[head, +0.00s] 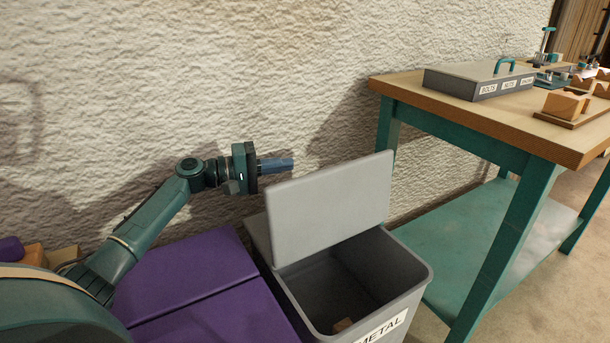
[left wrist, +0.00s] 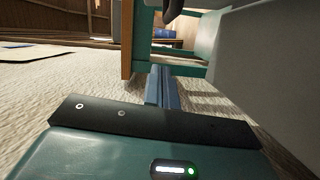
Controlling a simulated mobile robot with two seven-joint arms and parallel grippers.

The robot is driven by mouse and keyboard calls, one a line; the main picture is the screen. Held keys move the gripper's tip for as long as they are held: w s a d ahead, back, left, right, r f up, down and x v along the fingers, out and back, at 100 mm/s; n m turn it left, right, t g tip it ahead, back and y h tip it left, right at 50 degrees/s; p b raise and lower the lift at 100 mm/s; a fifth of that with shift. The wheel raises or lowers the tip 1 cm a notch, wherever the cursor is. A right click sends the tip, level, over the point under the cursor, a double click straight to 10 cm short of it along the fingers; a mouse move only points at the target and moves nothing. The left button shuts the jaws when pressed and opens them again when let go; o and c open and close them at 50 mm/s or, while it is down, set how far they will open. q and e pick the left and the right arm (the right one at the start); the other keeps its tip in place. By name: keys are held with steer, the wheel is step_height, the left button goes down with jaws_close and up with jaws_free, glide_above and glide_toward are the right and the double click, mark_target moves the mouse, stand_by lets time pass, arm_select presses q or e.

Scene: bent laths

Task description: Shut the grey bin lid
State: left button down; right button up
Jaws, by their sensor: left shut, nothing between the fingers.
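In the left wrist view the blue fingers (left wrist: 160,88) are together, and a grey surface, likely the lid (left wrist: 265,80), fills the right side. My right gripper is not in view.
A purple-lidded bin (head: 195,275) stands left of the grey bin. A teal-legged workbench (head: 480,115) stands to the right, with a labelled grey box (head: 480,82) on it. A rough pale wall (head: 230,70) runs behind the arm.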

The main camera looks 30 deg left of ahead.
arm_select(q)
steer(key=d, duration=0.5)
steer(key=shift+w+d+f+b, duration=0.2)
steer(key=shift+d+f+b, duration=0.1)
steer(key=shift+d+b, duration=0.1)
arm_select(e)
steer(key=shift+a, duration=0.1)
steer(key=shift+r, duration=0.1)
